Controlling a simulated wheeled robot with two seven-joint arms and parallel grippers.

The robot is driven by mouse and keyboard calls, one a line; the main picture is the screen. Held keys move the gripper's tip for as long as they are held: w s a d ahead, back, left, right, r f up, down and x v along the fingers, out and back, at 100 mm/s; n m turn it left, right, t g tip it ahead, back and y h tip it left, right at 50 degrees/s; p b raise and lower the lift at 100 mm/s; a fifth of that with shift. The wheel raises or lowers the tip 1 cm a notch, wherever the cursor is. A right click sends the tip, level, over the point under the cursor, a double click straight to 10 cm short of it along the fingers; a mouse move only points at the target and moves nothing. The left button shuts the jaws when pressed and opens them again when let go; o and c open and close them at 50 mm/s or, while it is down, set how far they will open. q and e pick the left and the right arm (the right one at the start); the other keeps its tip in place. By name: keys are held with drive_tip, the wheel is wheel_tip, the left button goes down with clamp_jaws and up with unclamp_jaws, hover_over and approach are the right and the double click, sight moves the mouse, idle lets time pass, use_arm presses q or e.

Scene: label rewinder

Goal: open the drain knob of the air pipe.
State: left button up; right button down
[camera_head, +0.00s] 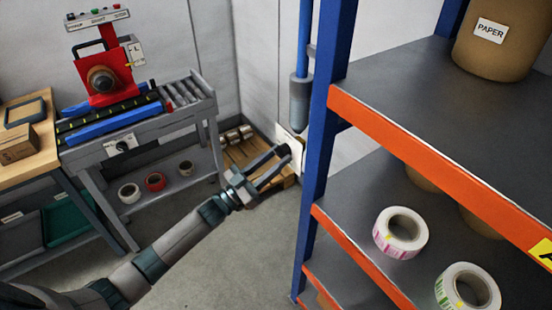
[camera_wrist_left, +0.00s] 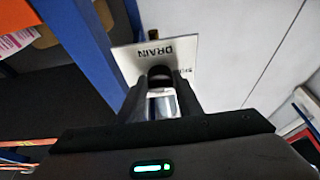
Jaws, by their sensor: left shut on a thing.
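The air pipe (camera_head: 304,38) runs down the back wall as a blue tube into a grey-blue cylinder (camera_head: 299,100). Below it a pale plate (camera_head: 296,140) shows partly behind the shelf post. In the left wrist view the plate (camera_wrist_left: 128,62) reads DRAIN, upside down. The dark, round drain knob (camera_wrist_left: 160,74) stands out from it. My left gripper (camera_head: 281,154) reaches the plate, its fingers on both sides of the knob and shut on it. The fingers (camera_wrist_left: 161,92) hide the knob's sides. My right gripper is in neither view.
A blue post (camera_head: 322,110) of the orange-edged shelf rack (camera_head: 430,145) stands close right of my left gripper. A wooden pallet (camera_head: 236,155) with rolls lies beyond my forearm. A grey cart (camera_head: 205,100) with a red machine stands left. Open floor lies between.

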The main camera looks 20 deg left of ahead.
use_arm(q)
drive_tip(key=m+g+b, duration=0.2)
drive_tip(key=m, duration=0.4)
drive_tip(key=m+g+h+b, duration=0.1)
drive_tip(key=m+g+b, duration=0.2)
drive_tip(key=m, duration=0.4)
drive_tip(key=a+r+m+g+h+b, duration=0.1)
drive_tip(key=m+g+b, duration=0.1)
drive_tip(key=m, duration=0.5)
drive_tip(key=shift+w+g+b, duration=0.3)
drive_tip(key=shift+w+g, duration=0.1)
drive_tip(key=shift+g, duration=0.2)
drive_tip(key=shift+r+m, duration=0.1)
drive_tip(key=shift+m, duration=0.9)
drive_tip(key=shift+g, duration=0.3)
